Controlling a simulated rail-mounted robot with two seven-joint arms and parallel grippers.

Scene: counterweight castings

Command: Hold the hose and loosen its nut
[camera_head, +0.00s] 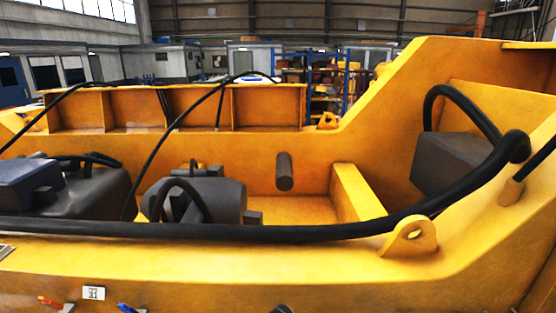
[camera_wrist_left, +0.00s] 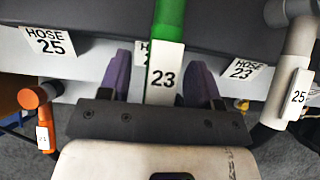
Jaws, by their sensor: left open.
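In the left wrist view, my left gripper (camera_wrist_left: 162,75) is open, with its two purple fingers apart on either side of a green hose (camera_wrist_left: 170,20). A white tag reading 23 (camera_wrist_left: 164,75) hangs on that hose and covers part of it between the fingers. I cannot tell whether either finger touches the hose. No nut can be made out; the lower part of the hose is hidden behind the tag and gripper. A "HOSE 23" label (camera_wrist_left: 242,69) sits on the panel to the right. My right gripper is in neither view.
A beige hose (camera_wrist_left: 296,45) tagged 25 is at right; an orange hose (camera_wrist_left: 40,108) with a tag is at left. A "HOSE 25" label (camera_wrist_left: 47,41) is upper left. The head view shows a big yellow frame (camera_head: 300,275) crossed by a thick black hose (camera_head: 290,233).

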